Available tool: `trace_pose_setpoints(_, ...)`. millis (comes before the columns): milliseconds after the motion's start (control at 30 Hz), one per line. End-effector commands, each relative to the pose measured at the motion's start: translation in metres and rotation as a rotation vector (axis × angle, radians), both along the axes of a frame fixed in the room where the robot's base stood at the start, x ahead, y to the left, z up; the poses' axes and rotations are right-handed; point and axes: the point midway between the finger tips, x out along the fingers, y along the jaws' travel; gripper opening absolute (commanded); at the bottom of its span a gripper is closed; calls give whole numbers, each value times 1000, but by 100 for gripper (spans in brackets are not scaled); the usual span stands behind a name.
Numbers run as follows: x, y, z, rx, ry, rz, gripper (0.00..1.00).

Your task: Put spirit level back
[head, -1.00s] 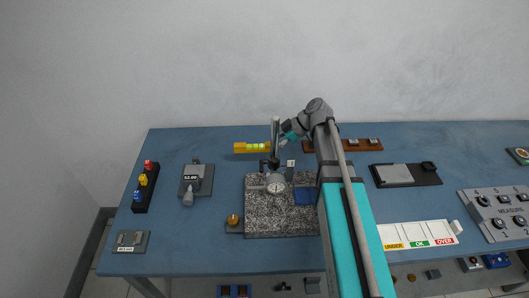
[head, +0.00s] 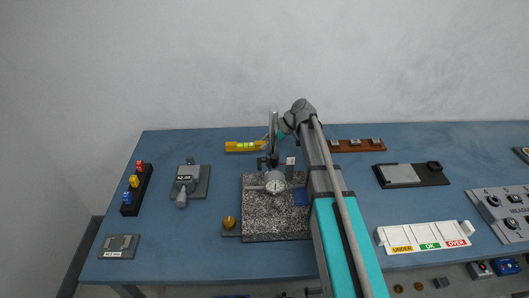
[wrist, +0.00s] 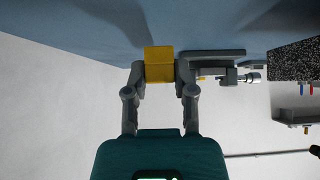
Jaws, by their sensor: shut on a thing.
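The spirit level is a yellow bar with green vials (head: 243,146), at the back of the blue table, left of my arm. My gripper (wrist: 160,72) is shut on the spirit level (wrist: 158,58), which shows as a yellow block between the two fingers in the wrist view. In the head view, my wrist is at the level's right end and partly hides it. The level is close to the table top; I cannot tell whether it touches.
A granite plate (head: 262,222) with a dial gauge (head: 275,184) stands just in front. A micrometer block (head: 188,182) and a rack of coloured pieces (head: 133,190) are on the left. A wooden strip (head: 346,146) lies behind my arm. The table left of the level is clear.

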Motion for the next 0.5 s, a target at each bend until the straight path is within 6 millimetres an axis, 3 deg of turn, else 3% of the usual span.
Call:
trace_pose_setpoints(300, 1, 1, -1, 1, 0, 0, 0)
trace_pose_setpoints(500, 8, 3, -12, 1, -1, 1, 0)
